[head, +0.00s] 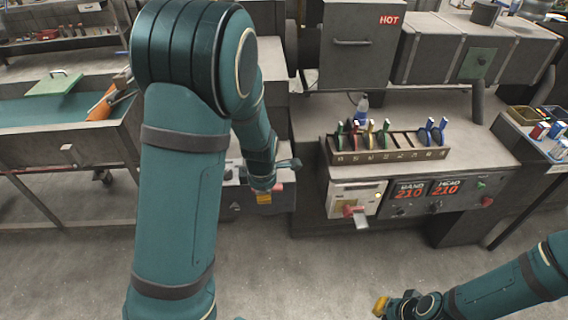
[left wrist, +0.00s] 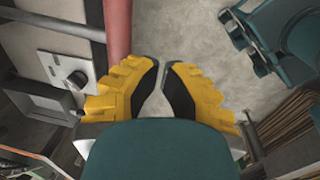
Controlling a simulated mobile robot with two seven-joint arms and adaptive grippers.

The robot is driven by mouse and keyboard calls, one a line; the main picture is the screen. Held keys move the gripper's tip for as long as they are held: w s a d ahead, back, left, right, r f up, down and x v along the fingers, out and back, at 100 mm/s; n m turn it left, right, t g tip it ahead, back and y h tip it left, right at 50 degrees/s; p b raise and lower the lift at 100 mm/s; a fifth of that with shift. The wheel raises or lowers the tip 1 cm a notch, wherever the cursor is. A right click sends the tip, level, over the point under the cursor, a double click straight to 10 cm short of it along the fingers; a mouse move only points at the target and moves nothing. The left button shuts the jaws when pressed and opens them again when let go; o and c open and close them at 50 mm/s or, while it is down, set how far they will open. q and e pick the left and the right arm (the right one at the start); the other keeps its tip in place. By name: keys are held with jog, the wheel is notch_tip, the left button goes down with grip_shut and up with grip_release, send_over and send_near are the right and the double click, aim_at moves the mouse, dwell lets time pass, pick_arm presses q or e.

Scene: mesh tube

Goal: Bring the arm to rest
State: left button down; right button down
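My left arm (head: 185,190), large and teal, rises through the left of the head view and bends down to my left gripper (head: 264,197), which hangs in front of the dark bench. In the left wrist view the left gripper (left wrist: 161,68) shows two yellow fingers with dark pads. A narrow gap with bare floor behind it lies between them, and it holds nothing. My right arm (head: 505,288) comes in at the lower right. Its gripper (head: 380,306) is small and yellow-tipped, low over the floor; its finger spacing is unclear. I see nothing held in it.
A side table (head: 60,140) stands left. Grey floor (head: 310,275) lies open below.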

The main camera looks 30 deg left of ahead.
pick_arm(q)
jog(key=s+d+f+m+h, duration=0.1)
jog(key=s+d+f+m, duration=0.2)
jog(key=d+f+m, duration=0.2)
jog(key=s+d+f+m+h, duration=0.2)
jog(key=s+d+f+m, duration=0.2)
jog(key=d+m, duration=0.3)
jog(key=s+d+f+m+h+b, duration=0.1)
jog(key=s+d+f+m, duration=0.3)
jog(key=m, duration=0.6)
notch_tip(320, 180, down, 2)
jog(key=d, duration=0.2)
jog(key=shift+d+f+t+h, duration=0.2)
jog(key=shift+d+t+h, duration=0.15)
jog(key=shift+t+h, duration=0.05)
